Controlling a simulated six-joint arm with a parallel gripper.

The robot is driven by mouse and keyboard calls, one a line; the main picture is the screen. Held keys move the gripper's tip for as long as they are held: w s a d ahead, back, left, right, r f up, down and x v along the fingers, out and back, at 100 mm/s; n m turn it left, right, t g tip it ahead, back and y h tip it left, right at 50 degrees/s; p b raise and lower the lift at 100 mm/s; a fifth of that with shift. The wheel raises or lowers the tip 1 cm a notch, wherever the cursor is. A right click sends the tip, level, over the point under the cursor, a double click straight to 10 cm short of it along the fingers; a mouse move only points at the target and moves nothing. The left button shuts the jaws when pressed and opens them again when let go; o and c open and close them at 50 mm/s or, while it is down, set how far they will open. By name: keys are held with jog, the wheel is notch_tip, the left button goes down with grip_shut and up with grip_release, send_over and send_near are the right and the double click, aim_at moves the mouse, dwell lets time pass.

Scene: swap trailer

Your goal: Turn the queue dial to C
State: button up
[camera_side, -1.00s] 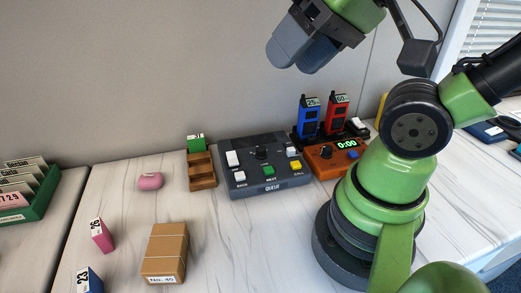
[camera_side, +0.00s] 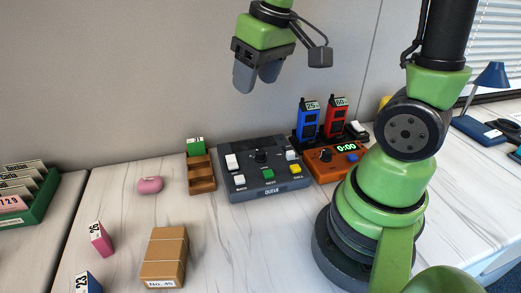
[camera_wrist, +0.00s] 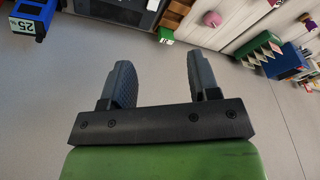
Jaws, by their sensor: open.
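The dark grey queue console (camera_side: 237,190) sits on the marble table in the side view. Its black dial (camera_side: 261,156) is near the middle of its top. A white lever, a white button, a green button and a yellow button surround the dial. The dial's letters are too small to read. My gripper (camera_side: 257,85) is open and empty, high above the console with its fingers pointing down. In the wrist view, my gripper (camera_wrist: 165,85) shows two separated fingers with nothing between them. A part of the console shows at the top edge of that view.
An orange timer (camera_side: 333,164) reading 0:00 stands right of the console, with a blue radio (camera_side: 308,120) and a red radio (camera_side: 336,118) behind. A wooden rack (camera_side: 201,178), pink object (camera_side: 150,185) and cardboard box (camera_side: 165,254) stand left.

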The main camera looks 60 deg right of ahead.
aim_at(260, 151)
jog(key=w+d+f+g, duration=0.1)
jog(key=d+f, duration=0.1)
jog(key=f, duration=0.1)
jog(key=w+d+f+n+g, duration=0.1)
jog(key=d+f, duration=0.1)
jog(key=f, duration=0.2)
jog(key=w+d+f+n+g, duration=0.1)
jog(key=d+f, duration=0.1)
jog(key=f, duration=0.2)
jog(key=shift+d+f, duration=0.2)
jog(key=shift+d, duration=0.05)
notch_tip(260, 151, down, 10)
jog(key=shift+r, duration=0.1)
jog(key=c, duration=0.9)
